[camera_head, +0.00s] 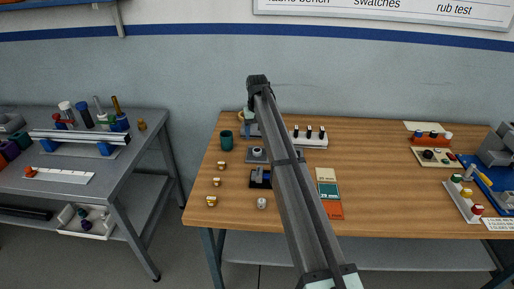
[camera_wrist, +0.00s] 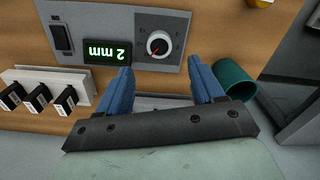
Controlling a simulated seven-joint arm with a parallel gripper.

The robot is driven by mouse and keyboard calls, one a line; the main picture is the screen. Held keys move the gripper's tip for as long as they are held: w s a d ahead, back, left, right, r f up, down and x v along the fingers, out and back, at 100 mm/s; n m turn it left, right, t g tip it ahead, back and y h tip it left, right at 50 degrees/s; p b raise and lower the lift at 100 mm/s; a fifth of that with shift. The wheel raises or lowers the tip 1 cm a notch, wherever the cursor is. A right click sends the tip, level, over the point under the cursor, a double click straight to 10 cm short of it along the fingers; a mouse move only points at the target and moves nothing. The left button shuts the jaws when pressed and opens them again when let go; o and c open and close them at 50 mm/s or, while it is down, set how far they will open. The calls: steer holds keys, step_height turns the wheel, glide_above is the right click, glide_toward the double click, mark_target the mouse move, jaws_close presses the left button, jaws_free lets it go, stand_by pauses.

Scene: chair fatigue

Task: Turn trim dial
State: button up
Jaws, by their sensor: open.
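The trim dial (camera_wrist: 159,44) is a round white knob with a dark centre and a red mark toward the lower left in the wrist view. It sits on a grey panel (camera_wrist: 187,21) beside a lit display (camera_wrist: 107,52) that reads "2 mm" upside down. My gripper (camera_wrist: 161,74) is open, with its blue fingers spread and nothing between them. Its fingertips appear just below the dial in the picture; I cannot tell their height. In the head view the dial (camera_head: 257,150) shows left of my arm, which hides part of the panel; the fingertips cannot be made out.
A green cup (camera_wrist: 236,78) stands close to the right finger in the wrist view. A white block (camera_wrist: 72,84) with black clips is at the left. A dark rocker switch (camera_wrist: 62,37) is on the panel. Several small knobs, including one (camera_head: 211,200), stand on the table's left side.

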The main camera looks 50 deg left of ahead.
mark_target(257, 150)
step_height(257, 150, down, 8)
steer(key=shift+r, duration=0.25)
steer(key=c, duration=1.1)
